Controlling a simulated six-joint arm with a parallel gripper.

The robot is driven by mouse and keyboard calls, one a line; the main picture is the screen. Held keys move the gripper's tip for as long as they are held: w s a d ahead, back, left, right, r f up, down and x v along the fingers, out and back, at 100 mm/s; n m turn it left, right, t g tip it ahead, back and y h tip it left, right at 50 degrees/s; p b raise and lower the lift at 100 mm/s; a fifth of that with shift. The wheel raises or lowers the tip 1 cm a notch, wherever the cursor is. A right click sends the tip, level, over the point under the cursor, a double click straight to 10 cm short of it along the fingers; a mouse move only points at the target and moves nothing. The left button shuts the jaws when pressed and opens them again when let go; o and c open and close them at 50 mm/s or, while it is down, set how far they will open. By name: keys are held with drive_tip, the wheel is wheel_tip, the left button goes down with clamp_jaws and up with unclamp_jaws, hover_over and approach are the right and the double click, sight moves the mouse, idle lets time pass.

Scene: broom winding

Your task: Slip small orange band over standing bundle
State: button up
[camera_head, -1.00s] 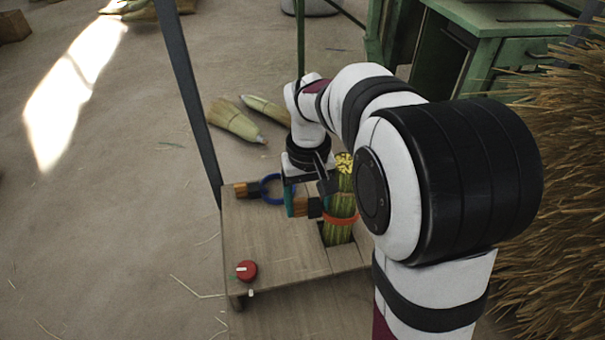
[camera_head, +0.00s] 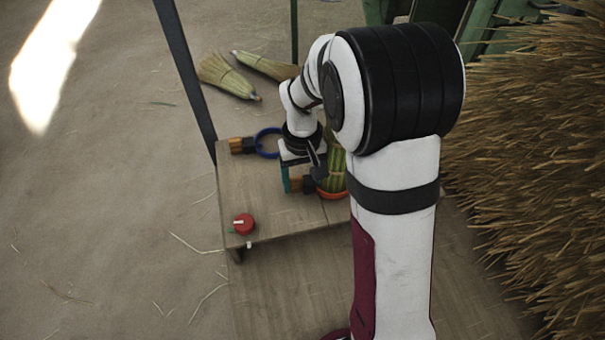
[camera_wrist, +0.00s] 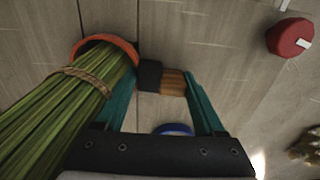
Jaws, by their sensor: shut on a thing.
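The standing bundle (camera_head: 336,172) of green stalks is upright at the table hole, partly hidden behind my arm. In the wrist view the bundle (camera_wrist: 55,112) has a brown twine tie. The small orange band (camera_head: 333,194) is around the bundle low down, near the table top; its far arc also shows in the wrist view (camera_wrist: 115,45), and the rest is hidden by stalks. My gripper (camera_head: 298,180) is beside the bundle on its left. In the wrist view its teal fingers (camera_wrist: 163,80) are shut on the band's black and wooden handle (camera_wrist: 174,82).
A blue ring (camera_head: 267,143) with a wooden handle lies at the table's back left. A red knob (camera_head: 243,224) sits at the table's front left. Dark and green posts rise behind. A straw heap (camera_head: 530,170) fills the right. Brooms (camera_head: 228,76) lie on the floor.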

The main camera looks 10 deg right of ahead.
idle(0.3)
drive_tip(key=o, duration=1.4)
drive_tip(key=shift+d, duration=0.1)
drive_tip(key=shift+c, duration=0.2)
wheel_tip(320, 180, up, 16)
drive_tip(key=s+a+f+m+y, duration=0.1)
drive_tip(key=s+a+f+m, duration=0.1)
drive_tip(key=s, duration=1)
drive_tip(key=s+a+f+m, duration=0.2)
drive_tip(key=s+f+m, duration=0.1)
drive_tip(key=s, duration=0.9)
drive_tip(key=shift+f+m+y, duration=0.15)
drive_tip(key=shift+m+y, duration=0.15)
drive_tip(key=shift+y, duration=0.1)
